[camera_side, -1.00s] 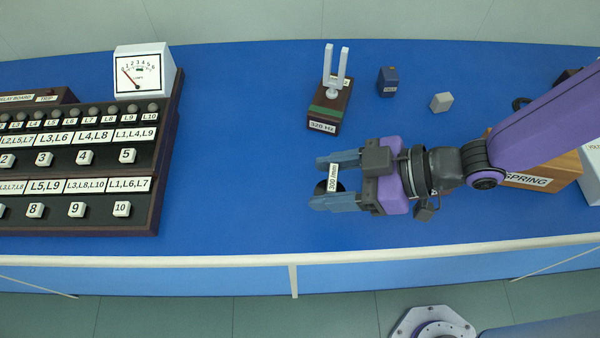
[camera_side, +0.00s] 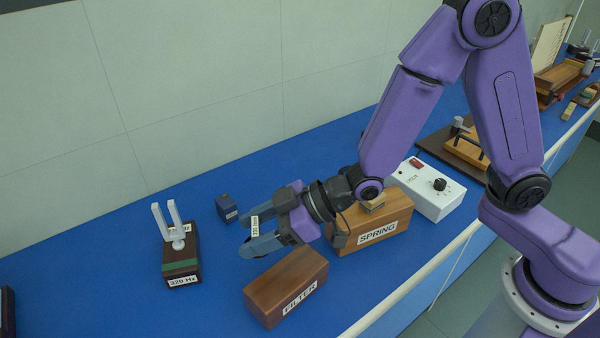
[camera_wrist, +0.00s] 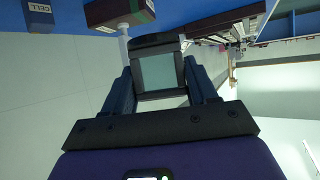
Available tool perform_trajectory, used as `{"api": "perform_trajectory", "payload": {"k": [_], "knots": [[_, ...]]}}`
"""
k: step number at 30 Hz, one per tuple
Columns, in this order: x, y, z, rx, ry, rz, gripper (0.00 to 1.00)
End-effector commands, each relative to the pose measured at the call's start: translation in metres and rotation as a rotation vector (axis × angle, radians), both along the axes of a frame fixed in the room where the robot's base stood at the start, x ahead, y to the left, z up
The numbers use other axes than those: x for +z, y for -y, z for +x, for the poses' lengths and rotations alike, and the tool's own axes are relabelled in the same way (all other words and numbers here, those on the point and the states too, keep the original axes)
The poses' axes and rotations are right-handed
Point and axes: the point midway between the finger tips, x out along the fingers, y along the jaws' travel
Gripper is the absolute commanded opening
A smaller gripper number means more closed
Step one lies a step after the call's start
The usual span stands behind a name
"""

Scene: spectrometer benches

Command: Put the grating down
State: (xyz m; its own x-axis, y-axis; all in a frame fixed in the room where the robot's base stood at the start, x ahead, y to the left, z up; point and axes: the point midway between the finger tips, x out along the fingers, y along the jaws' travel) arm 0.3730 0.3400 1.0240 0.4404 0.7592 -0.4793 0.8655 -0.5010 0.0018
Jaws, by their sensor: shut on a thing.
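The grating is a small dark-framed plate with a white label, and in the side view (camera_side: 255,225) it sits between the fingers of my gripper (camera_side: 252,235). In the wrist view the grating (camera_wrist: 160,72) shows a grey-green pane between both fingers. My gripper is shut on it. The fingers point left over the blue bench, behind the FILTER box (camera_side: 287,285). The near finger hides the grating's lower part. I cannot tell its height above the bench.
A tuning fork on a 320 Hz block (camera_side: 180,252) stands to the left. A small dark blue box (camera_side: 227,208) is behind the fingers. The SPRING box (camera_side: 375,228) and a white unit (camera_side: 432,190) are to the right.

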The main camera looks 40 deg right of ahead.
Motion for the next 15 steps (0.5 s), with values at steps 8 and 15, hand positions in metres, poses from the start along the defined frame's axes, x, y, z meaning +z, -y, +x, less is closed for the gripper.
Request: {"api": "perform_trajectory", "payload": {"k": [8,15], "knots": [[0.001,0.111,0.072,-0.262,-0.001,0.0,0.26],[0.002,0.204,0.105,-0.46,0.0,0.001,0.26]]}}
